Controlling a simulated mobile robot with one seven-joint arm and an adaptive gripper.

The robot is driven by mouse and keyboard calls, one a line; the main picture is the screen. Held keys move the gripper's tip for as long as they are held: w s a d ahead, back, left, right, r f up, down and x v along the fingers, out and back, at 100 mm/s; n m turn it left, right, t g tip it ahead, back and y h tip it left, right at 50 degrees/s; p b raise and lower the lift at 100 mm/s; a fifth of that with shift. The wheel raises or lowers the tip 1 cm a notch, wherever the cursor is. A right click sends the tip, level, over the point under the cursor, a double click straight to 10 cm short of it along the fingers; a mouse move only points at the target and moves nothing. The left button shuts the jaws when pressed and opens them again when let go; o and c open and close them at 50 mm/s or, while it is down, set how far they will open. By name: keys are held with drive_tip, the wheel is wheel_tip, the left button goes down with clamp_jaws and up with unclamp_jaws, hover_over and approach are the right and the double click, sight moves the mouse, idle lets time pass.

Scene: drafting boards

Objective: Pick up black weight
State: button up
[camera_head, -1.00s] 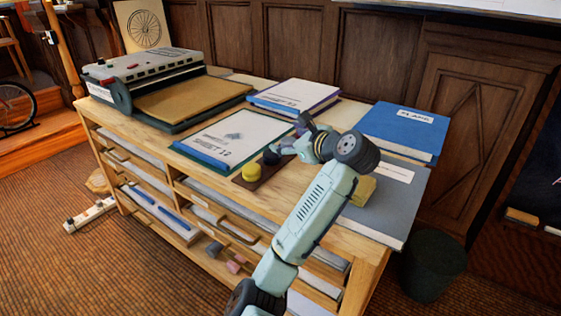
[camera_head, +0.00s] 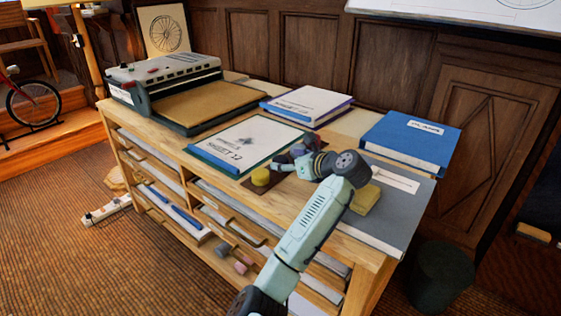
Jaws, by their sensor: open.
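A small brown base (camera_head: 251,187) lies on the wooden cabinet top and carries a round yellow weight (camera_head: 261,177). The black weight (camera_head: 283,158) is a dark shape just behind and right of the yellow one, largely hidden by my gripper. My gripper (camera_head: 284,163) is open and low over the base, with its fingers pointing left around or right beside the black weight. I cannot tell whether they touch it.
A clipboard (camera_head: 240,140) marked "Sheet 12" lies behind the weights. A white-and-purple binder (camera_head: 305,102), a blue binder (camera_head: 408,143), a yellow block (camera_head: 365,198) on a grey folder (camera_head: 395,215), and a plotter-like machine (camera_head: 170,85) also occupy the top.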

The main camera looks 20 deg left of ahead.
drive_tip(key=shift+x, duration=1.3)
drive_tip(key=shift+c, duration=0.5)
drive_tip(key=shift+r, duration=0.1)
clamp_jaws()
